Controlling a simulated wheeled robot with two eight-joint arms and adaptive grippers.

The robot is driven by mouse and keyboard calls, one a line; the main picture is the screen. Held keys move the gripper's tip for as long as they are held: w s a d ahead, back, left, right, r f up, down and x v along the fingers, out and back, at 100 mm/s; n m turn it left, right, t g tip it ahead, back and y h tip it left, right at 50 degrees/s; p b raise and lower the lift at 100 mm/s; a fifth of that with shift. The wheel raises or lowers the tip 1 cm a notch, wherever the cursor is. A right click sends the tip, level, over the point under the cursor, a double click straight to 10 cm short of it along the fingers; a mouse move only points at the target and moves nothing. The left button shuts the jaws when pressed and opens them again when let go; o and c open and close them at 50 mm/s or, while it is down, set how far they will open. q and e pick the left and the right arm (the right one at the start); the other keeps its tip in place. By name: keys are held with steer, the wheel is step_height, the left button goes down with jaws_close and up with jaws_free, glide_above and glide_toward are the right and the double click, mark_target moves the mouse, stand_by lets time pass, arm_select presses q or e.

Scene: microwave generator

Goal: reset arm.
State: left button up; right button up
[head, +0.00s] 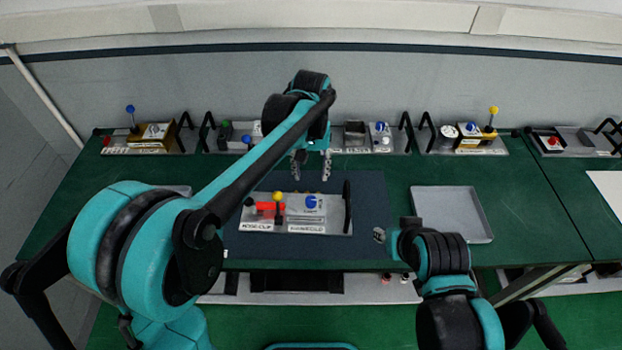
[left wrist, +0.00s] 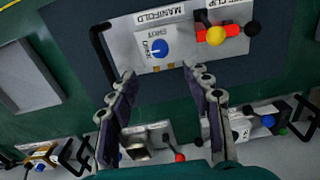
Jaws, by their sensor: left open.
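My left gripper (head: 311,166) is open and empty above the far edge of the dark mat (head: 365,215). It also shows in the left wrist view (left wrist: 158,85), with its two fingers spread apart. In the head view it is beyond the labelled panel (head: 335,215), which carries a blue knob (head: 311,202), a yellow ball (head: 278,196) and a red part (head: 265,209). The panel also shows at the top of the left wrist view (left wrist: 190,55). My right gripper (head: 380,236) is low at the mat's right side; its fingers are not clear.
A grey tray (head: 452,214) lies right of the mat. Several panels with levers, knobs and black handles line the back of the green table (head: 530,215). One back panel (head: 465,140) has a yellow ball lever.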

arm_select(q)
steer(key=shift+r, duration=0.1)
stand_by(0.4)
steer(key=s+a+f+t+b, duration=0.3)
steer(key=s+a, duration=0.6)
steer(key=s+a+f+t+b, duration=0.4)
steer(key=s+a, duration=0.4)
steer(key=s, duration=0.1)
steer(key=shift+s+a, duration=0.15)
steer(key=shift+a, duration=0.2)
steer(key=shift+f, duration=0.1)
